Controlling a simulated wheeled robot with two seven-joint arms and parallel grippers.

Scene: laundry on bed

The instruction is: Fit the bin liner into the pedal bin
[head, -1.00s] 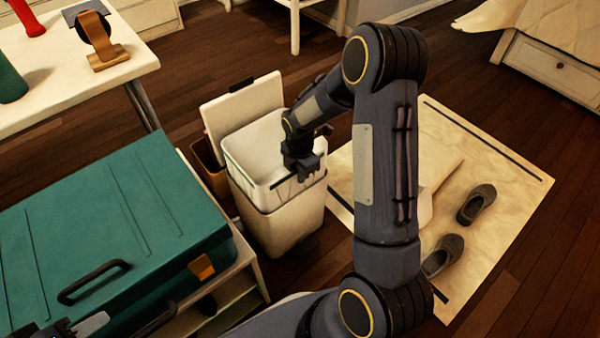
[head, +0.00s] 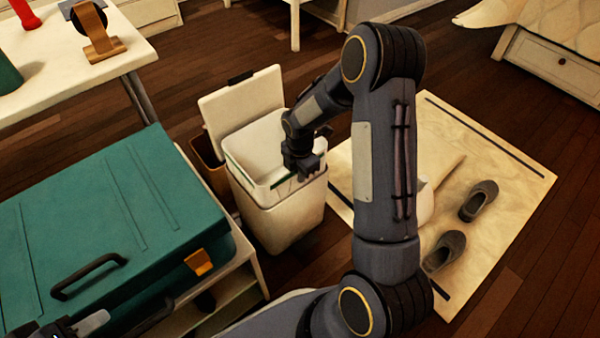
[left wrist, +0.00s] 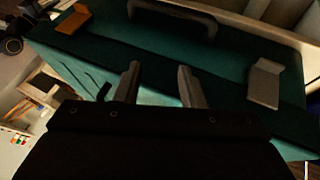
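The pale pedal bin (head: 285,228) stands on the floor in the middle with its lid (head: 243,103) raised at the back. The white bin liner (head: 243,152), a box-shaped inner bucket, is in the bin's mouth, its rim a little above the bin's rim. My right gripper (head: 299,174) is at the liner's right-hand rim and looks shut on it; its fingertips are small and partly hidden. My left gripper (head: 88,327) is low at the left over the teal suitcase (head: 110,225). In the left wrist view its two fingers (left wrist: 158,85) are apart with nothing between them.
The suitcase lies on a pale low bench (head: 222,290) left of the bin. A brown container (head: 208,165) stands close behind the bin's left side. A mat (head: 475,165) with two dark shoes (head: 479,201) is to the right. A white table (head: 110,66) is at upper left.

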